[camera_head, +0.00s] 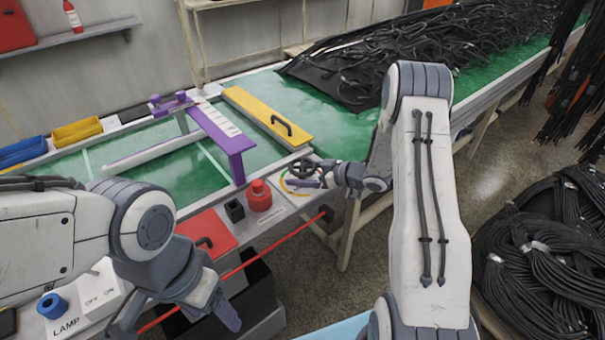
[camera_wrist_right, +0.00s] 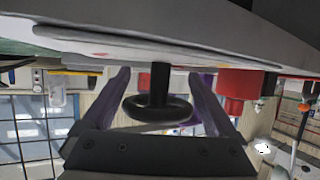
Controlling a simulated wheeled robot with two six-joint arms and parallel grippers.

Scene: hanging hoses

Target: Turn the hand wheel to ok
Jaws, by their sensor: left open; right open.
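The hand wheel (camera_head: 299,168) is a small black wheel on the bench's front edge, beside a dial plate with a coloured arc (camera_head: 286,185). Any "ok" mark is too small to read. My right gripper (camera_head: 305,183) is open at the wheel. In the right wrist view the black wheel (camera_wrist_right: 158,108) and its stem stand between the two purple-grey fingers of the right gripper (camera_wrist_right: 162,100), with gaps on both sides. Contact cannot be told. My left gripper (camera_head: 175,318) is open and empty at the lower left, in front of the bench.
A red button (camera_head: 259,195) and a small black switch (camera_head: 235,211) stand left of the wheel. A red box (camera_head: 200,238), a red rod (camera_head: 265,250) and a blue lamp knob (camera_head: 52,306) are near the left arm. A yellow bar (camera_head: 268,117) and purple frame (camera_head: 228,144) lie behind.

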